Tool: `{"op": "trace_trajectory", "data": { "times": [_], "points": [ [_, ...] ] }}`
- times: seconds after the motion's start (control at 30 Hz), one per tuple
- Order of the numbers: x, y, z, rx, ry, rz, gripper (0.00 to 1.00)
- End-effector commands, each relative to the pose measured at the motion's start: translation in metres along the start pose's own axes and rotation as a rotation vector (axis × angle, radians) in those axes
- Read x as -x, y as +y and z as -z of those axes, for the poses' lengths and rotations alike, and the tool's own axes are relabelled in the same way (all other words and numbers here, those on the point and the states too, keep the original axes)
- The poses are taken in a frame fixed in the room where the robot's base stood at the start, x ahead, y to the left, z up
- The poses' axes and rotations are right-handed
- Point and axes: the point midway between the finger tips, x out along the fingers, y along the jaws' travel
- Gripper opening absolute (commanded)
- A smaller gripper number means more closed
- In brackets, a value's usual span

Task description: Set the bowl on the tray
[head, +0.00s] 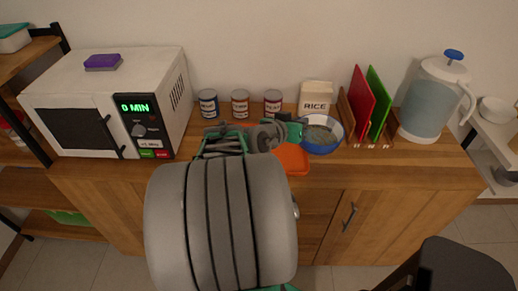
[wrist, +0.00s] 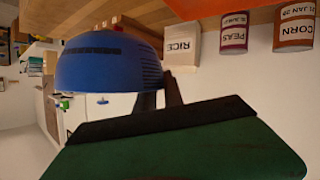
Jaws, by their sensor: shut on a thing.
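The blue bowl (head: 336,146) is upright at the right of my gripper in the head view. It shows as a blue dome in the upside-down wrist view (wrist: 105,68). My gripper (head: 301,125) is shut on the bowl's near left rim, and its dark fingers (wrist: 160,97) meet the rim in the wrist view. I cannot tell whether the bowl touches the counter. The orange tray (head: 293,159) lies on the counter, left of and nearer than the bowl, and my arm hides part of it. A strip of the tray shows in the wrist view (wrist: 225,6).
A rice box (head: 316,96) stands behind the bowl. Several cans, including a peas can (head: 273,103), stand left of it. A rack with a red board (head: 361,103) and a green board (head: 379,103) is close at right. A pitcher (head: 433,105) and a microwave (head: 110,105) stand farther out.

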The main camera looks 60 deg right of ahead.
Motion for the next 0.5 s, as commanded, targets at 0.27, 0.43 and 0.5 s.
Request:
{"op": "trace_trajectory", "data": {
  "times": [0.27,0.43,0.5],
  "points": [
    [-0.013,-0.023,-0.002,-0.002,-0.005,-0.012,0.00],
    [-0.027,-0.065,-0.004,-0.001,-0.004,-0.012,0.00],
    [-0.034,-0.084,-0.005,-0.001,-0.004,-0.013,0.00]
  ]
}}
